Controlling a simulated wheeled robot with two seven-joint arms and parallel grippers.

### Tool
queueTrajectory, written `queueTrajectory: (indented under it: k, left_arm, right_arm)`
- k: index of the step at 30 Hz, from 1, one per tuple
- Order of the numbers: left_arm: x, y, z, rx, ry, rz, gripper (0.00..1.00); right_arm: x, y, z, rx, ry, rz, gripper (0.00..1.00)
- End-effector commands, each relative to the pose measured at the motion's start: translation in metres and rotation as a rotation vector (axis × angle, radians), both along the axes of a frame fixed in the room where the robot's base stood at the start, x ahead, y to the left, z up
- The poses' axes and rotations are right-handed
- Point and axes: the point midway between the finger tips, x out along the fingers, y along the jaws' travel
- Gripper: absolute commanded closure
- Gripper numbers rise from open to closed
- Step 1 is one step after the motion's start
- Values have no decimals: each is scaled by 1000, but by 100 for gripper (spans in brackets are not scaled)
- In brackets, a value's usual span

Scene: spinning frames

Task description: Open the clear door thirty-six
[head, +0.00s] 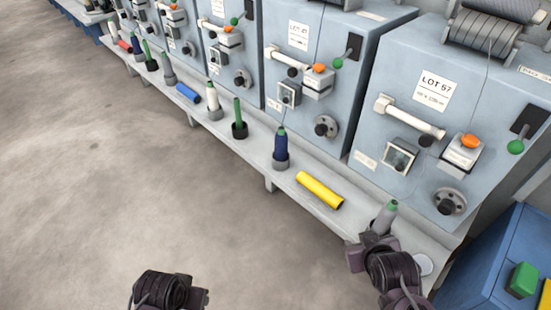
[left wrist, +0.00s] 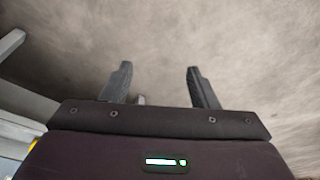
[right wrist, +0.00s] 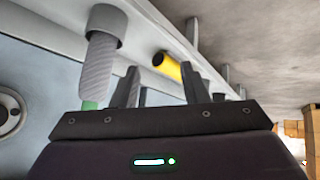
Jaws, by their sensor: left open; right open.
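No clear door and no number thirty-six can be made out. The nearest machine (head: 420,120) is a grey-blue frame with a label reading LOT 57 (head: 435,90), a white horizontal bar handle (head: 409,118) and a small square window (head: 400,157). My right gripper (head: 370,243) is low in front of this machine, by the ledge and beside a grey bobbin with a green tip (head: 385,217). In the right wrist view its jaws (right wrist: 160,90) are apart and empty. My left gripper (head: 165,292) is over the floor; its jaws (left wrist: 160,85) are apart and empty.
A yellow tube (head: 320,190) lies on the ledge (head: 255,160). Dark blue (head: 281,145), green (head: 239,118) and white (head: 212,98) bobbins stand along it. The floor (head: 110,180) is clear.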

Motion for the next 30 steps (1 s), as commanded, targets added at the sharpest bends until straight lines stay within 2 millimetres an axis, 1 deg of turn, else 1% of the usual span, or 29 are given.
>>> queueTrajectory:
  k: [1,3,5,9,12,16,19,23,30]
  left_arm:
    - [-3,-1,-9,0,11,-5,46]
    - [-6,-3,-19,0,25,-12,46]
    - [-10,-5,-29,0,38,-19,46]
    - [-18,-9,-57,-2,67,-32,46]
    - [-26,-12,-78,-4,88,-42,46]
    - [-34,-14,-98,-6,108,-52,46]
    - [-37,-15,-105,-7,115,-55,46]
    - [-38,-16,-105,-7,116,-57,46]
    - [-37,-17,-94,-8,117,-62,46]
  right_arm:
    - [7,-7,6,-24,-69,-2,60]
    - [18,-18,19,-60,-169,-7,60]
    - [26,-28,29,-97,-254,-15,60]
    - [40,-52,54,-207,-449,-26,60]
    - [45,-69,72,-302,-582,-32,60]
    - [46,-84,91,-406,-712,-36,60]
    - [46,-89,99,-448,-762,-39,60]
    - [54,-92,102,-461,-780,-40,60]
    - [91,-103,102,-460,-780,-39,60]
